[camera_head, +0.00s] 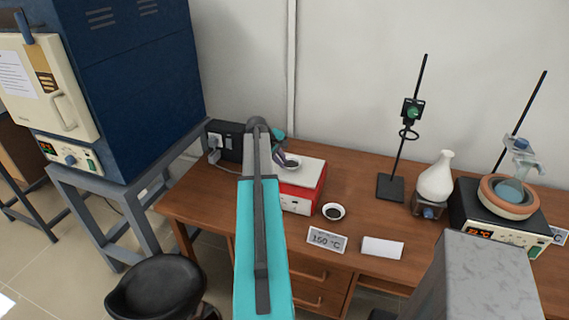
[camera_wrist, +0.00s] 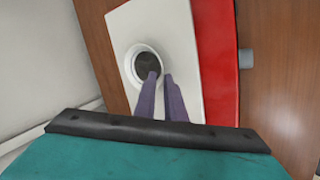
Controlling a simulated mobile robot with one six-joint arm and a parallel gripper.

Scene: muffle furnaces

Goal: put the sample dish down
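The sample dish (camera_head: 291,162), a small white round dish with dark contents, is at the white top plate of a red balance (camera_head: 300,198). It also shows in the wrist view (camera_wrist: 134,65), over the white plate (camera_wrist: 175,45). My gripper (camera_wrist: 161,75) has its two fingers close together, one inside the dish and one outside, with the rim between them. It looks shut on the rim. Whether the dish touches the plate or hangs just above it, I cannot tell. In the head view my arm hides most of the gripper.
A second white dish (camera_head: 333,212) with dark contents stands on the wooden bench, beside a "150 °C" sign (camera_head: 327,240) and a blank white card (camera_head: 382,248). A stand (camera_head: 391,187), a white flask (camera_head: 436,178) and a hotplate (camera_head: 487,224) are right. A blue furnace (camera_head: 135,85) is left.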

